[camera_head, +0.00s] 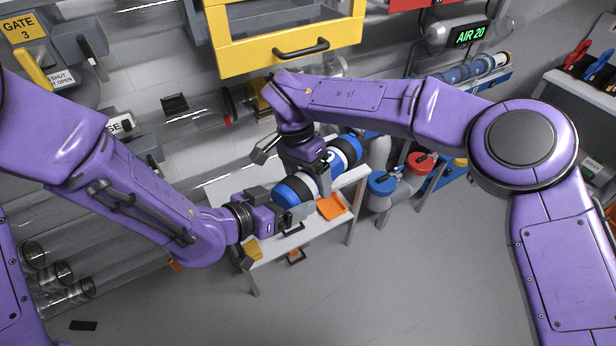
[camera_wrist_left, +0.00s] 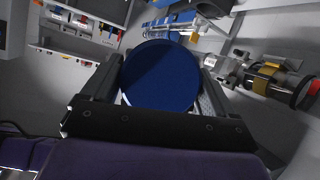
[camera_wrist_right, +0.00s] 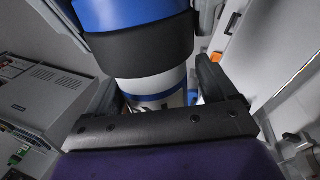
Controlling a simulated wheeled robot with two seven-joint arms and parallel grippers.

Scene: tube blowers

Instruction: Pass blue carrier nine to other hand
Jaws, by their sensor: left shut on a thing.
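The blue carrier (camera_head: 347,150), a cylinder with blue ends, dark bands and a pale middle, is held tilted above the small white table. My left gripper (camera_head: 273,202) is shut on its lower left end. Its round blue end face (camera_wrist_left: 160,76) fills the space between the fingers in the left wrist view. My right gripper (camera_head: 296,160) is over the carrier's middle with fingers spread. In the right wrist view the carrier (camera_wrist_right: 130,14) lies in front of and between the fingers, with a gap at the left finger. No number can be read on it.
The white table (camera_head: 272,250) bears an orange pad (camera_head: 331,207). A yellow-framed box (camera_head: 290,50) hangs behind my right arm.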

